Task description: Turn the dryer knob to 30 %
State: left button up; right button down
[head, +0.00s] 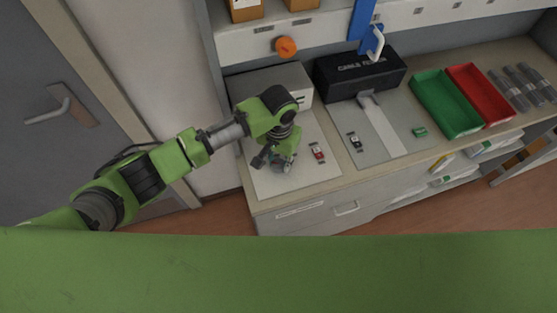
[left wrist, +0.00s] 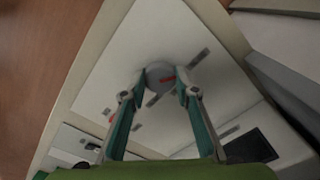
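In the left wrist view a round grey knob (left wrist: 158,74) with a short red mark sits on a white panel. The red mark points roughly to the right in the picture. My left gripper (left wrist: 161,84) has its two fingers apart, one on each side of the knob. I cannot tell whether they touch it. In the head view my left gripper (head: 279,163) points down at the white panel (head: 318,184) on the bench top and hides the knob. My right gripper is not in view.
A grey box (head: 265,82) stands behind my left arm. A red switch-like part (head: 318,152) is right of the gripper. Farther right are a black box (head: 360,78), a green tray (head: 443,104) and a red tray (head: 481,95). An orange knob (head: 286,47) is on the wall panel.

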pick_arm(q)
jog(key=shift+c, duration=1)
jog(key=m, duration=0.5)
jog(key=shift+m, duration=0.3)
jog(key=m, duration=1.2)
jog(key=shift+m, duration=0.3)
jog(key=m, duration=0.5)
jog(key=shift+m+b, duration=0.3)
jog(key=shift+b, duration=0.05)
